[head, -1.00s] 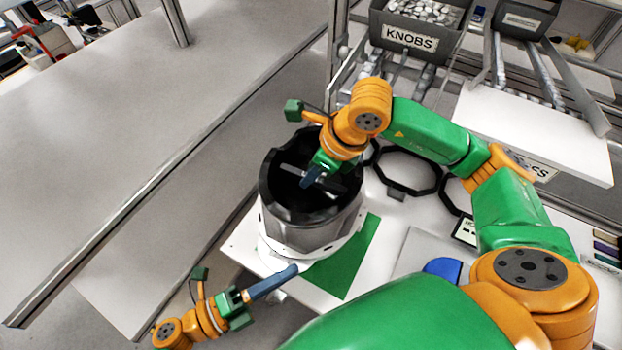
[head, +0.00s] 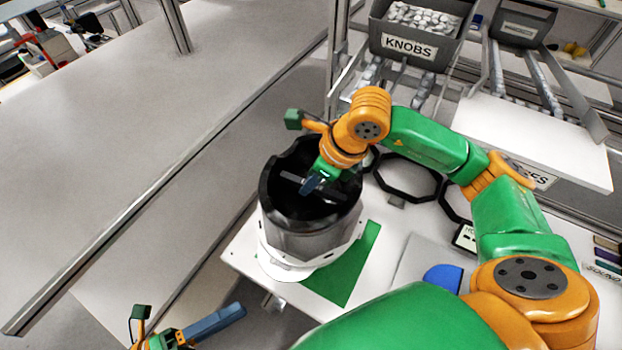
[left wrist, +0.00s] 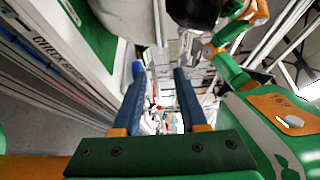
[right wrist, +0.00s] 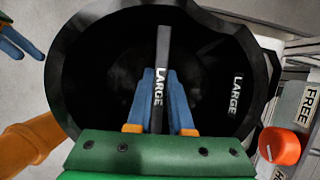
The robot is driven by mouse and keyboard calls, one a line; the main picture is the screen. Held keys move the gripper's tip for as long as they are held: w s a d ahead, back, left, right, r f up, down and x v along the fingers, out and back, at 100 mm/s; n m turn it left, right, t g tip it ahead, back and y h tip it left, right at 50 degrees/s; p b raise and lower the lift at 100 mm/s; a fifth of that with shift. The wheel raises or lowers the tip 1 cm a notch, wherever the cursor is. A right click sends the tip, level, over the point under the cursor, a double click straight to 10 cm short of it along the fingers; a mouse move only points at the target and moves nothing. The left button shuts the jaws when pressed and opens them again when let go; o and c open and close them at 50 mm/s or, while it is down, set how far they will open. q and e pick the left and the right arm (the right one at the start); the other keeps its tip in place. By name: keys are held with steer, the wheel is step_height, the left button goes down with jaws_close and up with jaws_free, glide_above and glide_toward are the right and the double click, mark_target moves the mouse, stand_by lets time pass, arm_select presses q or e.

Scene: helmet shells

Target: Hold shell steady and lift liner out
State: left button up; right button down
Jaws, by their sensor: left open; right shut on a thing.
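The black liner (head: 300,242) stands upright with its dark outer wall showing above the white shell (head: 285,268) at the table's near left edge. A bar marked LARGE (right wrist: 163,50) crosses the liner's open top. My right gripper (head: 311,185) reaches down inside the rim and is shut on this bar; its blue fingers (right wrist: 158,78) pinch it in the right wrist view. My left gripper (head: 242,309) is at the lower left, apart from the shell. Its two fingers (left wrist: 158,72) are spread and empty in the left wrist view. The shell's lower part is partly hidden.
A green mat (head: 350,275) lies beside the shell. Black octagonal rings (head: 408,192) and a blue half-disc (head: 443,278) lie to the right. A KNOBS bin (head: 408,48) stands behind. Open floor lies below my left gripper.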

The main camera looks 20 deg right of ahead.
step_height(320, 180, down, 2)
steer(key=shift+f+b, duration=0.2)
steer(key=shift+b, duration=1)
arm_select(q)
steer(key=a, duration=0.8)
steer(key=shift+s, duration=0.45)
steer(key=shift+d, duration=0.1)
arm_select(e)
steer(key=shift+d, duration=0.1)
